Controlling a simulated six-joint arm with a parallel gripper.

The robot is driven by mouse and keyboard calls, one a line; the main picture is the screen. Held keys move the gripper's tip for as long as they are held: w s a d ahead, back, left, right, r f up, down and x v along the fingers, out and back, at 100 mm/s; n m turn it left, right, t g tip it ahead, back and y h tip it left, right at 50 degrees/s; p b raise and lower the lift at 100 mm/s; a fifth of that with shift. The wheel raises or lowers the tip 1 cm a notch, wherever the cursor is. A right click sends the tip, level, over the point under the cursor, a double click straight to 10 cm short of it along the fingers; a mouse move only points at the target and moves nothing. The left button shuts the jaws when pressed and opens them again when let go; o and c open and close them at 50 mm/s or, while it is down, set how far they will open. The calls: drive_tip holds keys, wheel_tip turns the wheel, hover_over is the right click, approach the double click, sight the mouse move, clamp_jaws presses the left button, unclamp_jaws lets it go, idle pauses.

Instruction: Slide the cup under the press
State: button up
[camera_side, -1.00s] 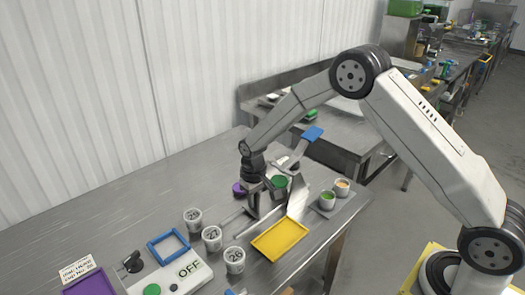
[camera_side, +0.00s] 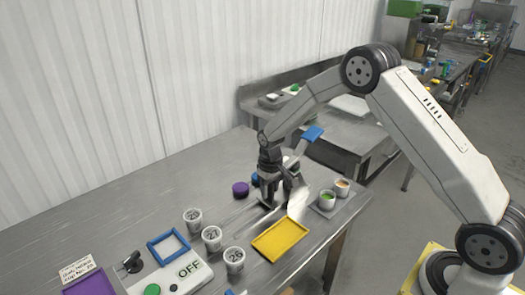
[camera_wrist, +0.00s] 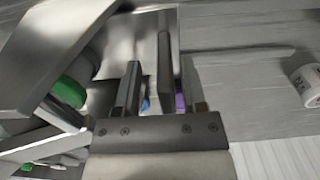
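White numbered cups stand in a row on the steel table in the side view: one at the back (camera_side: 193,218), a middle one marked 27 (camera_side: 212,239) and a front one marked 28 (camera_side: 234,261). A white cup also shows at the right edge of the wrist view (camera_wrist: 305,86). My gripper (camera_side: 277,204) is low over the table, right of these cups and apart from them. In the wrist view its fingers (camera_wrist: 162,92) are spread, with a dark upright plate (camera_wrist: 165,65) between them and visible gaps on both sides. I cannot clearly identify the press.
A yellow tray (camera_side: 255,248) lies in front of my gripper. Small cups with green (camera_side: 327,198) and orange (camera_side: 342,186) contents stand to its right. A purple round piece (camera_side: 240,188) is at its left. A blue frame (camera_side: 152,246) and an OFF box (camera_side: 172,279) are at front left.

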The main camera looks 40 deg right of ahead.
drive_tip(key=shift+r, duration=0.1)
wheel_tip(320, 180, up, 8)
idle(0.7)
drive_tip(key=s+a+r+t, duration=0.1)
drive_tip(key=s+a, duration=0.1)
drive_tip(key=s, duration=0.9)
drive_tip(key=s+a+r+t, duration=0.1)
drive_tip(key=s+a, duration=0.1)
drive_tip(key=s, duration=0.9)
drive_tip(key=shift+s+r+t, duration=0.2)
drive_tip(key=shift+r+t, duration=0.1)
drive_tip(key=shift+r, duration=0.1)
